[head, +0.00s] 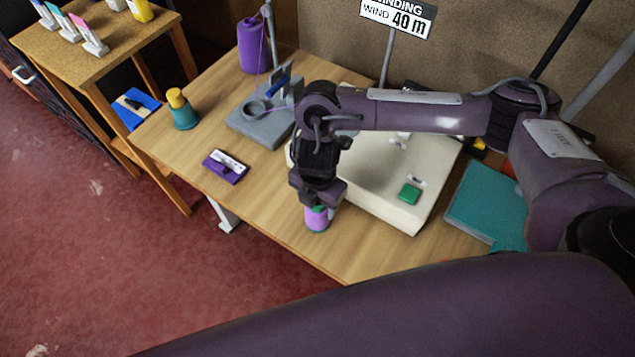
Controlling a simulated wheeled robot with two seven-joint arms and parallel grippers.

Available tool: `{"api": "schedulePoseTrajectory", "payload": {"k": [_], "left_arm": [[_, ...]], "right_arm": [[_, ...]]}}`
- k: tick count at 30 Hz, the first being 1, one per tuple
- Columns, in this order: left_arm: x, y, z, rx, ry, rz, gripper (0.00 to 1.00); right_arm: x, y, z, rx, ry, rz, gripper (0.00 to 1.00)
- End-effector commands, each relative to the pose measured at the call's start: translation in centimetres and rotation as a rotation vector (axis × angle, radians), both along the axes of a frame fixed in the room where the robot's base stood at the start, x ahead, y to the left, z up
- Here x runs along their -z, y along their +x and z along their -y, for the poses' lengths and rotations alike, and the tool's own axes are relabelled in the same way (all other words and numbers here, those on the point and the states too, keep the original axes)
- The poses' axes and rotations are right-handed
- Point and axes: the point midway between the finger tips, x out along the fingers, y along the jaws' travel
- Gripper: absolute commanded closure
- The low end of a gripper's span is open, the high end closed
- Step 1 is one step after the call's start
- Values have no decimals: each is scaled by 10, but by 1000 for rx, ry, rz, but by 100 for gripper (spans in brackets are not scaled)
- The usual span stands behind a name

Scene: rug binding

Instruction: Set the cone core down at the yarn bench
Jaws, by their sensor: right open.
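The cone core (317,220), lilac with a green top and base, stands upright on the wooden yarn bench (270,235) near its front edge. My right gripper (317,204) is open, pointing down right over the core's top; its fingers partly hide the top, and I cannot tell whether they touch it. My left gripper is not in view.
A cream machine with a green button (409,193) stands right of the core. A purple tag block (226,166), a grey winder (262,125), a teal cone with a yellow top (183,110) and a large purple cone (253,45) stand left. A teal box (484,200) lies right.

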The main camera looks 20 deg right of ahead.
Motion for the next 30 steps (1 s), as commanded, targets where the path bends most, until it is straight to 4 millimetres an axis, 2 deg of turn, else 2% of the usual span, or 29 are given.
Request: {"api": "schedulePoseTrajectory", "payload": {"k": [1,3,9,12,18,30], "left_arm": [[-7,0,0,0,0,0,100],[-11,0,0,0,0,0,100],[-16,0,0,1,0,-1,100],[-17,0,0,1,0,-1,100],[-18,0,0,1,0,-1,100],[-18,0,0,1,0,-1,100]], "right_arm": [[-17,2,1,-3,-2,8,41],[-31,2,0,-3,-1,7,41],[-66,1,0,-1,-1,5,41],[-76,1,0,-1,-1,3,41],[-86,0,0,-1,-1,1,41],[-86,0,0,0,0,0,41]]}}
